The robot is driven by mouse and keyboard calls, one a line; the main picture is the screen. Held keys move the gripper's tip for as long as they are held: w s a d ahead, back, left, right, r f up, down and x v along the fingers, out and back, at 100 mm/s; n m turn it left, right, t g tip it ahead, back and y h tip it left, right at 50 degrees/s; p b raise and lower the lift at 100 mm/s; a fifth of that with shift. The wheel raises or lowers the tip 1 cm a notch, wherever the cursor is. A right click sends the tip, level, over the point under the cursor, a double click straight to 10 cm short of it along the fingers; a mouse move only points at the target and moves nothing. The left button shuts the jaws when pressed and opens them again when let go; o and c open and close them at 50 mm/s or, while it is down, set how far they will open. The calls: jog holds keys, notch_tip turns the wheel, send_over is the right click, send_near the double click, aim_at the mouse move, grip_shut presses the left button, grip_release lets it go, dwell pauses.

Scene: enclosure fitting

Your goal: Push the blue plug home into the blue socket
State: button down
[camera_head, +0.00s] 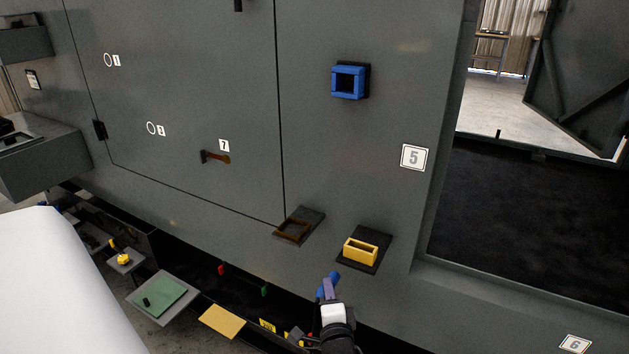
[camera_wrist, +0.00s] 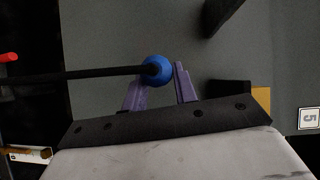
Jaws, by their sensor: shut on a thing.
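The blue socket (camera_head: 348,81) is a square blue frame with a dark opening, fixed on the grey enclosure wall at the upper middle of the head view. My gripper (camera_head: 327,290) is low in the head view, well below the socket and apart from it. Its purple fingers also show in the wrist view (camera_wrist: 161,86). They are shut on a blue thing, which I take to be the blue plug (camera_wrist: 157,69); it shows as a rounded blue end with a dark cable or rod running left. A blue part of it (camera_head: 330,280) shows above the fingers in the head view. The plug's far end is hidden.
A handle (camera_head: 215,157) sticks out farther left. A large opening (camera_head: 540,220) lies right of the 5 label (camera_head: 414,157).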

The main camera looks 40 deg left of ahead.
jog(key=s+a+r+m+t+p, duration=0.15)
jog(key=r+m, duration=0.25)
jog(key=r, duration=0.7)
jog(key=a+r+m+t+y+p, duration=0.1)
jog(key=r+m+t+p, duration=0.2)
jog(key=r, duration=0.7)
jog(key=s+a+r+m+t+p, duration=0.15)
jog(key=r+m, duration=0.25)
jog(key=r, duration=0.7)
jog(key=m+p, duration=0.1)
jog(key=p, duration=0.1)
send_near(342, 93)
jog(key=s+a+r, duration=0.1)
jog(key=s+r, duration=0.4)
jog(key=shift+a+f+t, duration=0.15)
jog(key=shift+t, duration=0.25)
jog(key=shift+s+f+b, duration=0.1)
jog(key=shift+f+b, duration=0.1)
jog(key=shift+b, duration=0.15)
jog(key=w, duration=0.2)
jog(key=w+a, duration=0.1)
jog(key=w, duration=0.2)
jog(key=shift+w+a+r, duration=0.1)
jog(key=shift+w+r, duration=0.05)
jog(key=shift+w, duration=0.2)
jog(key=shift+y+b, duration=0.3)
jog(key=shift+b, duration=0.25)
